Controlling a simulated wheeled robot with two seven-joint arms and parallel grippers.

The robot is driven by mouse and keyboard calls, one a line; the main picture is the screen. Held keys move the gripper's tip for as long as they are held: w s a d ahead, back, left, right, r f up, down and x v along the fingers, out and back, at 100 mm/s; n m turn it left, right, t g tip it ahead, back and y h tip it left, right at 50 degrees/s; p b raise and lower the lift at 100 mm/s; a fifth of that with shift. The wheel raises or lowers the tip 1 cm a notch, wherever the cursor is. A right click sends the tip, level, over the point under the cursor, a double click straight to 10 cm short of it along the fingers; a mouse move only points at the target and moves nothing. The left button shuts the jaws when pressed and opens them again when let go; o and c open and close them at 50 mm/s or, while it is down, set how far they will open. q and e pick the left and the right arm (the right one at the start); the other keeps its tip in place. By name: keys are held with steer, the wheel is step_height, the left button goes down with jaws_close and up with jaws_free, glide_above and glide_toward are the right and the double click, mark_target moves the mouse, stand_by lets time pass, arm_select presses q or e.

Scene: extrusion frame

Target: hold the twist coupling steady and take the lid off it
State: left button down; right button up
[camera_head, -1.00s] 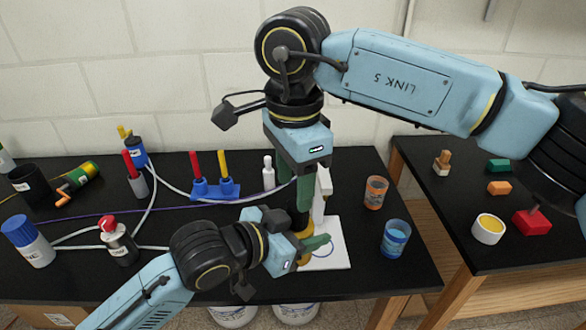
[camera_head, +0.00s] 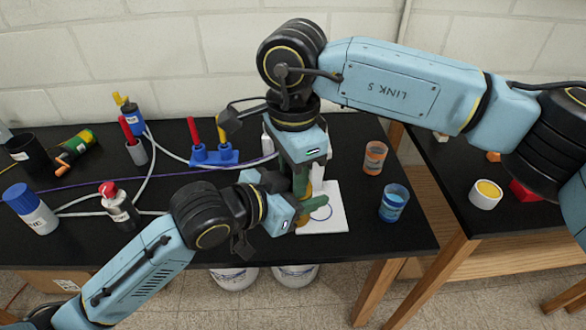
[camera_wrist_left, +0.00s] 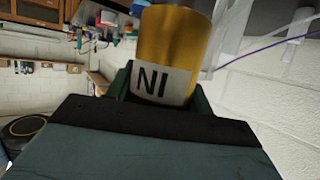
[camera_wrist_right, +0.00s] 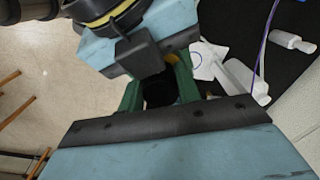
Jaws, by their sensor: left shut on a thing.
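The twist coupling is a gold-yellow cylinder (camera_wrist_left: 175,40) with a white "NI" label, seen large in the left wrist view. My left gripper (camera_wrist_left: 155,85) is shut on it, with green fingers on both sides of its body. In the head view my left gripper (camera_head: 308,212) is above the white board, and the coupling is largely hidden by the arms. My right gripper (camera_head: 302,185) points down from above, directly over the left one. In the right wrist view its green fingers (camera_wrist_right: 158,92) stand apart around a dark area. I cannot tell whether that is the lid or whether they touch it.
A white board (camera_head: 335,217) lies below the grippers. An orange cup (camera_head: 375,157) and a blue cup (camera_head: 394,203) stand to the right. A blue stand (camera_head: 214,155) with red and yellow handles, hoses and bottles (camera_head: 30,208) are on the left. A second table is at the right.

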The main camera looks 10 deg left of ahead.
steer(key=shift+w, duration=0.1)
steer(key=shift+c, duration=1.4)
steer(key=n, duration=0.3)
steer(key=shift+r, duration=0.1)
steer(key=o, duration=1.1)
steer(key=shift+c, duration=0.2)
steer(key=shift+r, duration=0.1)
